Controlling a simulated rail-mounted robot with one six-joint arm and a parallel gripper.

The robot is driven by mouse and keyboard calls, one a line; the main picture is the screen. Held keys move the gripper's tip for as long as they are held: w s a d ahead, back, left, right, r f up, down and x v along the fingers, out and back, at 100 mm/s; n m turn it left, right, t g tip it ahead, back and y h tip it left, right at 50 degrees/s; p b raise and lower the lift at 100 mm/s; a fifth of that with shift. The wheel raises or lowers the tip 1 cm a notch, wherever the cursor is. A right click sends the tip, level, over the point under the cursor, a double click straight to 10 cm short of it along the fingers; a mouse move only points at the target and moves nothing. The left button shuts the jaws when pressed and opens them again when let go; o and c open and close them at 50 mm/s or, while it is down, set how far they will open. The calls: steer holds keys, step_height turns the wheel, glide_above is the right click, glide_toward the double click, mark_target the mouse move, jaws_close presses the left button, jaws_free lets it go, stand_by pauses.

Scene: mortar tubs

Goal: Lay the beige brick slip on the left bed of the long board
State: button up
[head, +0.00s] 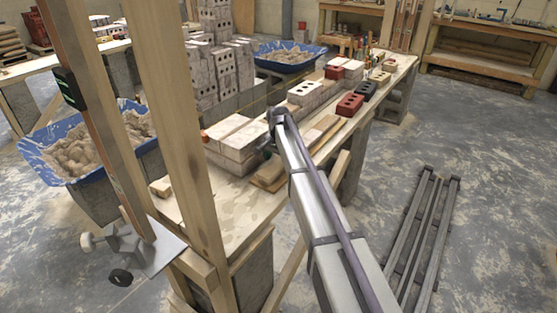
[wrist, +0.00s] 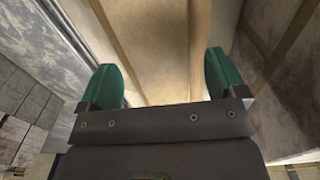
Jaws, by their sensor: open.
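My gripper shows in the wrist view (wrist: 166,82) with its two green fingers wide apart and nothing held between them. Beyond the fingers is a tan surface (wrist: 155,40) with wooden strips along its sides; I cannot tell whether it is the long board. In the head view my arm reaches over the workbench and mostly hides the gripper. Wooden boards (head: 268,179) lie on the bench just beside my arm; I cannot make out a left bed. I cannot tell the beige brick slip for certain in either view.
A stack of pale blocks (head: 232,140) stands left of my arm on the bench. A red holed brick (head: 349,105) and a dark brick (head: 365,90) lie farther along. Blue mortar tubs (head: 290,57) stand behind. Wooden posts (head: 175,120) rise at left.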

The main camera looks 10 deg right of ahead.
step_height(320, 180, up, 10)
steer(key=p, duration=0.9)
steer(key=s+r+n+p, duration=0.3)
steer(key=s+r+p, duration=0.1)
steer(key=s, duration=0.8)
steer(key=s+r+n+p, duration=0.3)
steer(key=s+r+p, duration=0.1)
steer(key=s, duration=0.8)
steer(key=s+r+n+p, duration=0.3)
steer(key=s+r+p, duration=0.1)
steer(key=s, duration=0.9)
